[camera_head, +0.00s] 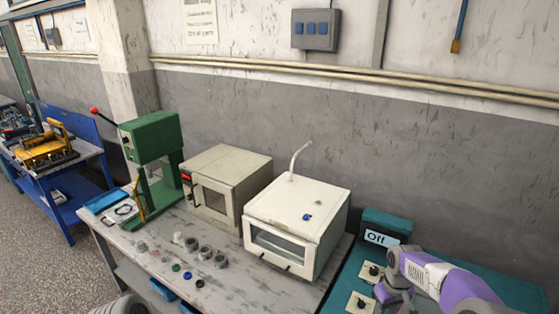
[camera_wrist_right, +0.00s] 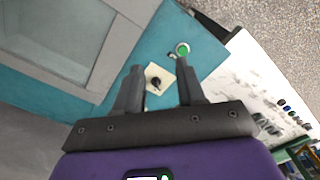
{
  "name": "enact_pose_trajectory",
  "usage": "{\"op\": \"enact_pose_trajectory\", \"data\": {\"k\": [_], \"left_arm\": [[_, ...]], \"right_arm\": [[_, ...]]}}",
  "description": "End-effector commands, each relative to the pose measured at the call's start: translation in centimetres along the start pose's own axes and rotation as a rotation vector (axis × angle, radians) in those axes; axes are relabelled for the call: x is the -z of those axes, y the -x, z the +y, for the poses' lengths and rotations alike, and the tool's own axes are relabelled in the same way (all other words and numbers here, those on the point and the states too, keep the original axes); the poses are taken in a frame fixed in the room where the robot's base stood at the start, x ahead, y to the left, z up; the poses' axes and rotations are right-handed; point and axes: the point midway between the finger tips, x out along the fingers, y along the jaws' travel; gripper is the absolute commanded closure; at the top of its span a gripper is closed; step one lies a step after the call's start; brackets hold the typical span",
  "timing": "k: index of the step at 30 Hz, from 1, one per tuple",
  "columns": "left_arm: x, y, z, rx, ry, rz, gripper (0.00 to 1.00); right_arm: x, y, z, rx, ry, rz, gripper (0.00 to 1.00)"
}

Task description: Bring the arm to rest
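My right arm (camera_head: 440,283) comes in from the lower right in the head view, above a teal bench unit (camera_head: 376,222) with a display reading "Off". In the right wrist view my right gripper (camera_wrist_right: 159,70) is open, its two dark fingers apart with nothing held between them. A cream plate with a black knob (camera_wrist_right: 156,83) shows beyond and between the fingers; I cannot tell the exact distance. A green round button (camera_wrist_right: 182,48) is on the teal surface past the right finger. My left gripper does not show clearly in either view.
On the grey table (camera_head: 240,289) stand a green press (camera_head: 150,138), a beige oven (camera_head: 218,187) and a white chamber (camera_head: 297,215) with a bent pipe. Several small rings and parts lie in front. A blue bench (camera_head: 70,190) stands at far left.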

Motion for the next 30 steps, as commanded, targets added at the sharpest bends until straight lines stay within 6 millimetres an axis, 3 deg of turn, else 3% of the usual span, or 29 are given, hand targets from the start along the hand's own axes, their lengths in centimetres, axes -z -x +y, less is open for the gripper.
{"op": "enact_pose_trajectory", "data": {"k": [1, 8, 14, 19, 24, 28, 30], "left_arm": [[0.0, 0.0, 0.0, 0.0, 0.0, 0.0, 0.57], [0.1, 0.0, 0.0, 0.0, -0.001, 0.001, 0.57], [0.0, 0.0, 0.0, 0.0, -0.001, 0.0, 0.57], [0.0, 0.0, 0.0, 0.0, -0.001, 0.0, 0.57], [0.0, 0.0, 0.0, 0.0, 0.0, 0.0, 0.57], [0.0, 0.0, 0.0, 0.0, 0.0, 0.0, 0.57], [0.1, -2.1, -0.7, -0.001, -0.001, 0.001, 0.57]], "right_arm": [[-0.2, -1.8, -1.1, 0.023, 0.0, -0.004, 0.61], [-0.8, -7.8, -5.4, 0.104, -0.032, 0.024, 0.61], [-3.1, -13.9, -10.7, 0.196, -0.099, 0.04, 0.61], [-7.8, -19.6, -17.1, 0.293, -0.223, 0.045, 0.61], [-13.5, -22.6, -22.5, 0.349, -0.373, 0.037, 0.61], [-18.0, -23.3, -25.4, 0.363, -0.48, 0.021, 0.61], [-17.6, -25.6, -25.2, 0.359, -0.485, 0.037, 0.61]]}}
